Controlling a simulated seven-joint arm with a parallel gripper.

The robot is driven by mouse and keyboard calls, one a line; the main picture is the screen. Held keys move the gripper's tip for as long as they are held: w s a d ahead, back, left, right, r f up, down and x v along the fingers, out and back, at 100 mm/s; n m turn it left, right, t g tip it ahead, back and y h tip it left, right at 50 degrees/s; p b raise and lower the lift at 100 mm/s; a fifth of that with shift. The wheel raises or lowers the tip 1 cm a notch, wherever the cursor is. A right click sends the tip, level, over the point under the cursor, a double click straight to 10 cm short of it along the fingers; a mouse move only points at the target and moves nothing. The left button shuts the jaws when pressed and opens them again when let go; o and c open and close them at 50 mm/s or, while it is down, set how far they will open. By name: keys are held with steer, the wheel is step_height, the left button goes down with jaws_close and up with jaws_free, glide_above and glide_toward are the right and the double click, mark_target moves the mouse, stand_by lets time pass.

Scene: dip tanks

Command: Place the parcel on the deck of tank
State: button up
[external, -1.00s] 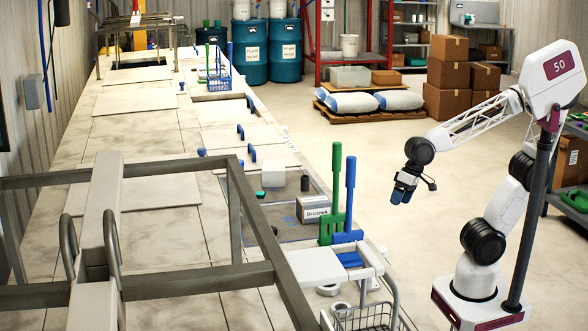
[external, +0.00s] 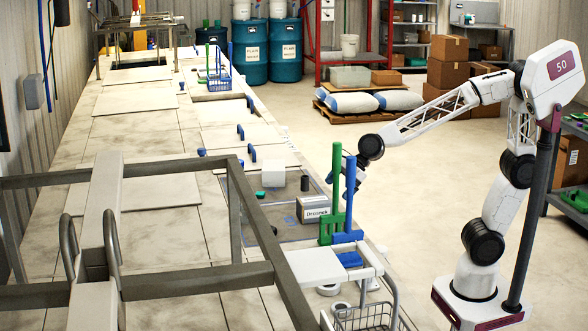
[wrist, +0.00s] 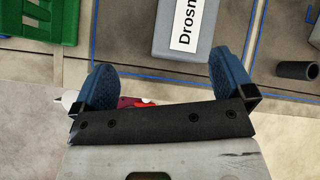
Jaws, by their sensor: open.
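A grey box with a white label starting "Drosn" (external: 313,209), likely the parcel, sits on the dark grey surface by the near edge of the tank line. It also shows at the top of the wrist view (wrist: 178,48). My gripper (wrist: 164,82) is open, its two blue fingers apart with nothing gripped between them. The box lies ahead of the fingers, roughly in line with the gap. In the external view the gripper is partly hidden behind the upright green and blue handles. The pale tank deck (external: 150,222) stretches along the left; which part is meant I cannot tell.
Green (external: 336,190) and blue (external: 350,200) handled tools stand close to the box and gripper. A white block (external: 273,177), a green item (external: 260,195) and a dark cylinder (external: 305,183) are beyond the box. A metal frame (external: 235,215) crosses the foreground.

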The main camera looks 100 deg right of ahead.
mark_target(315, 199)
steer(key=w+d+m, duration=0.1)
steer(key=m, duration=0.1)
steer(key=w+d+m, duration=0.2)
steer(key=shift+t+h, duration=0.3)
steer(key=shift+w, duration=0.1)
steer(key=shift+x, duration=1.25)
steer(key=shift+f, duration=0.15)
steer(key=shift+x, duration=2.55)
steer(key=shift+f, duration=0.1)
steer(key=shift+c, duration=0.3)
steer(key=c, duration=1)
